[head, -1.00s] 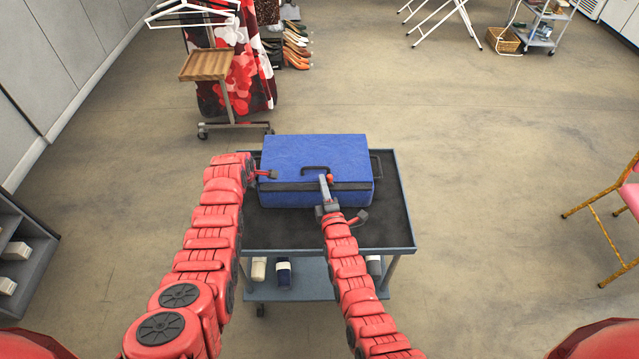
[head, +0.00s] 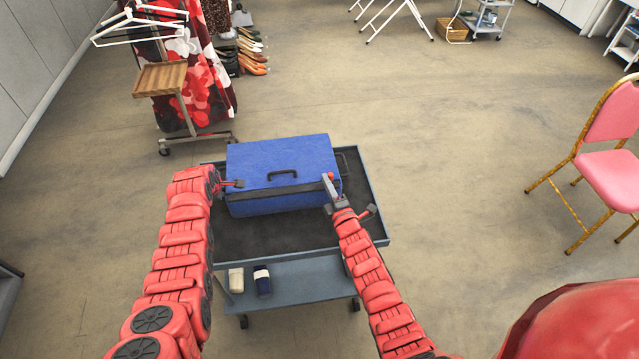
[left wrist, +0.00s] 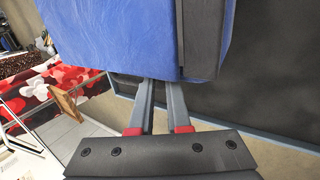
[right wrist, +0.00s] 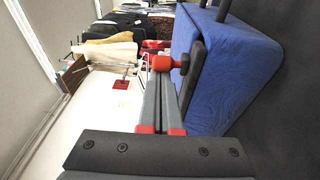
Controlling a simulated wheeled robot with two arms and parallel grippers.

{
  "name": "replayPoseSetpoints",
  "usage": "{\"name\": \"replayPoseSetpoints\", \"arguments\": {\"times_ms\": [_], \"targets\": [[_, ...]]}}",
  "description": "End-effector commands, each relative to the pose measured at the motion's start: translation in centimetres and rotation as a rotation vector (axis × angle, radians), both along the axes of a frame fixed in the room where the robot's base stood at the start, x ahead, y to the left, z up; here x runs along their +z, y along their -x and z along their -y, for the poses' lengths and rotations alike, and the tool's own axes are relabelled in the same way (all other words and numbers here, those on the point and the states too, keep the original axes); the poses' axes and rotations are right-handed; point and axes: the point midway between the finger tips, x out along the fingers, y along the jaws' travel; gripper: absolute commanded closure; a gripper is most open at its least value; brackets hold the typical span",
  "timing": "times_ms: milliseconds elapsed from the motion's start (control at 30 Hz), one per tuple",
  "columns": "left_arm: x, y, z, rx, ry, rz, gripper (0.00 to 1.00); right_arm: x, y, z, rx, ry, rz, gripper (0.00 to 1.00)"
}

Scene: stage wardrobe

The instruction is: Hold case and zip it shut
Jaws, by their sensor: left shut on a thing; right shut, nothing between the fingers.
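The blue case (head: 270,160) lies on the cart's top tray, its black handle (head: 283,174) on top. A dark strip (right wrist: 197,75) runs along its edge in the right wrist view. My left gripper (head: 234,184) is shut at the case's left end; in the left wrist view its fingertips go out of sight behind the blue case (left wrist: 130,40), so the gripped part is hidden. My right gripper (head: 328,184) is shut with nothing between its fingers at the case's front right. A red knob, likely the zip pull (right wrist: 170,63), shows at its fingertips.
The cart (head: 290,280) has bottles (head: 262,280) on its lower shelf. A garment rack with a wooden board (head: 165,79) stands behind at left. A pink chair (head: 610,170) stands at right. The floor between cart and chair is clear.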

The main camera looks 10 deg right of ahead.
Motion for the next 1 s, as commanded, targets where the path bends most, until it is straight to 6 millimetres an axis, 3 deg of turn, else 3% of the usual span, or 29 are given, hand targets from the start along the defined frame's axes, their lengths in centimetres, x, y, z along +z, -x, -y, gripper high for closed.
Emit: {"name": "replayPoseSetpoints", "arguments": {"times_ms": [300,567,1000], "targets": [[0.0,0.0,-0.4,0.003,-0.004,0.001,1.00,0.0,-0.1,-0.4,-0.002,-0.001,0.000,1.00],[0.1,0.0,-0.2,0.003,-0.003,0.001,1.00,0.0,-0.7,-4.1,-0.002,-0.005,-0.002,1.00],[0.0,0.0,-0.1,0.001,-0.002,0.001,1.00,-0.1,7.3,-2.5,0.000,0.001,0.000,1.00]]}}
